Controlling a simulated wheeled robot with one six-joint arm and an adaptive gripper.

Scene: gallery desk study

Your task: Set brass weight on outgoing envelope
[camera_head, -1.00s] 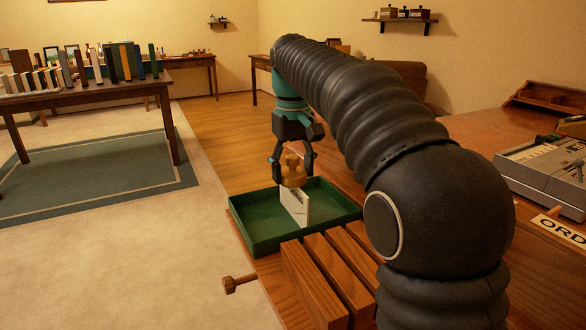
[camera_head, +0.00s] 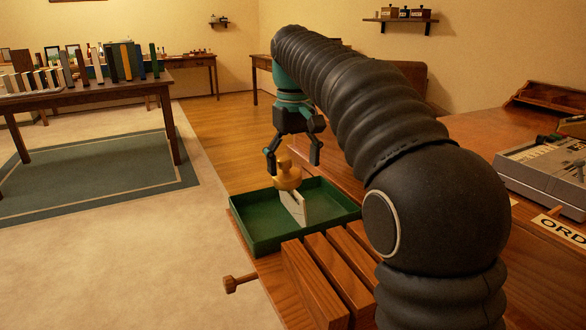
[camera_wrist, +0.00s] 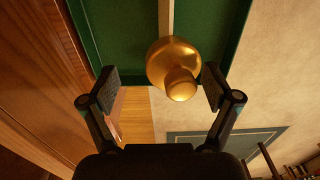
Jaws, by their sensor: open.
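The brass weight (camera_head: 287,180), round with a knob on top, rests on or against the upper edge of the pale envelope (camera_head: 295,208). The envelope stands on edge, slightly tilted, in the green tray (camera_head: 262,240). My gripper (camera_head: 293,166) is open just above the weight, fingers spread to either side. In the wrist view, the weight (camera_wrist: 172,62) lies between the open fingertips (camera_wrist: 160,80), apart from both. The envelope shows there only as a thin strip (camera_wrist: 166,18) behind the weight. Whether the weight sits steadily is unclear.
Wooden slats (camera_head: 325,275) stand in front of the tray on the desk, and a wooden knob (camera_head: 240,284) sticks out at its edge. A grey box (camera_head: 545,170) is at the right. My arm hides part of the desk.

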